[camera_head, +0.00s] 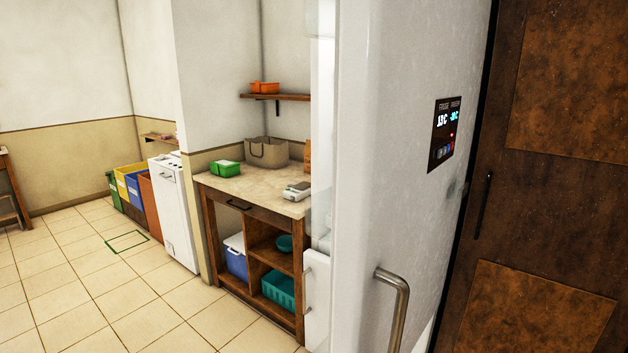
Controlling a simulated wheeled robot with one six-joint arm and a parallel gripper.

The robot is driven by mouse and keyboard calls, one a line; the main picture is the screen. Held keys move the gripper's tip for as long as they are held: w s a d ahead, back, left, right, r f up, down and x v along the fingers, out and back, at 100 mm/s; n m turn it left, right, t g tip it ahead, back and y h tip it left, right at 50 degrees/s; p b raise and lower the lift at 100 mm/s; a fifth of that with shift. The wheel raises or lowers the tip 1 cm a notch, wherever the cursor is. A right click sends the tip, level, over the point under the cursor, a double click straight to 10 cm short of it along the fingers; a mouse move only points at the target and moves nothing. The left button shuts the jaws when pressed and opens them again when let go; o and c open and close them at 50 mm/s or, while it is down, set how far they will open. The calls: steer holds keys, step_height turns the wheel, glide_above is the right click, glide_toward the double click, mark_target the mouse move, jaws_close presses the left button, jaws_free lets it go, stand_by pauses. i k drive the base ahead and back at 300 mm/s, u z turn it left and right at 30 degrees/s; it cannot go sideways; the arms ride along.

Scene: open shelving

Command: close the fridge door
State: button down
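The fridge door (420,80) is a tall white panel that fills the right middle of the head view, close to me. It carries a dark display panel (444,134) with lit digits and a metal bar handle (395,305) low down. A bright white strip (322,100) shows past the door's left edge, so the door looks ajar, but I cannot tell how far. Below the strip is a white part with a small handle (309,288). The fridge's inside is mostly hidden behind the door. My gripper is not in view.
A brown wooden door (550,200) stands at the right. Left of the fridge is a wooden counter (285,200) with a green box, a grey basket and a scale-like device. A white appliance (172,210) and coloured bins (130,185) stand farther back. The tiled floor (90,290) at left is clear.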

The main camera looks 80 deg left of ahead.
mark_target(407, 73)
steer(key=u, duration=2.35)
steer(key=i, duration=0.5)
